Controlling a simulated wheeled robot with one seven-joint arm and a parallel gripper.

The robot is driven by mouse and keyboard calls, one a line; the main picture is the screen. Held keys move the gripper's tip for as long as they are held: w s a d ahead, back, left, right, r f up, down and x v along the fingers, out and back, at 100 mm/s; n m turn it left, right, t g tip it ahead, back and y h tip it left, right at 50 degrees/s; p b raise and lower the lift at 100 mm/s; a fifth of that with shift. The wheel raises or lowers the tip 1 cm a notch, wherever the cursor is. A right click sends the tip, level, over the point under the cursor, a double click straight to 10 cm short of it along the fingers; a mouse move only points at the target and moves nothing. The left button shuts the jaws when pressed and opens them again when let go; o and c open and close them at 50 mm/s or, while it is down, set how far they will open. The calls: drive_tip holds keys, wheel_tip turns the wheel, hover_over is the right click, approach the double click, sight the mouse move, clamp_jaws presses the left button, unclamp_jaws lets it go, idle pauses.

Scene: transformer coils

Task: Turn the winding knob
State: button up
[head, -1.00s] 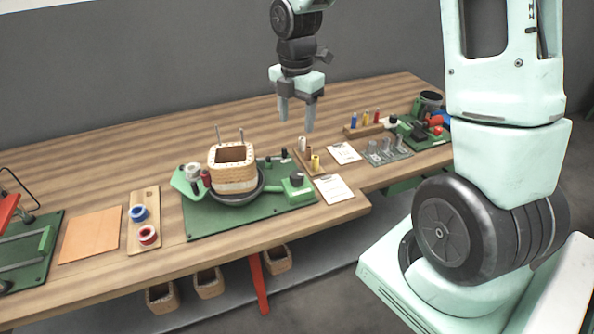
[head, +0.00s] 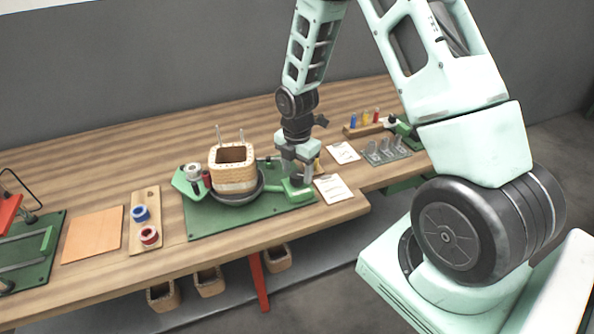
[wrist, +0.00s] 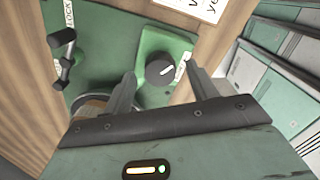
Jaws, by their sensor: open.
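The winding knob (wrist: 160,68) is a dark round knob with a white pointer line, on a green housing (wrist: 153,40) in the wrist view. In the head view the housing (head: 297,191) shows at the right end of the green winding board (head: 215,222), and the knob is mostly hidden by my gripper. My gripper (wrist: 158,85) is open, with one finger to the left of the knob and the other to its right. In the head view my gripper (head: 297,172) is low over the housing. I cannot tell whether the fingers touch the knob.
A square coil form (head: 232,172) stands on the round turntable left of my gripper. A black lever (wrist: 63,58) is at the left in the wrist view. A paper clipboard (head: 333,188) lies right of the board. Spools lie on a wooden strip (head: 146,195).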

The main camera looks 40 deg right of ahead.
drive_tip(key=shift+f, duration=0.6)
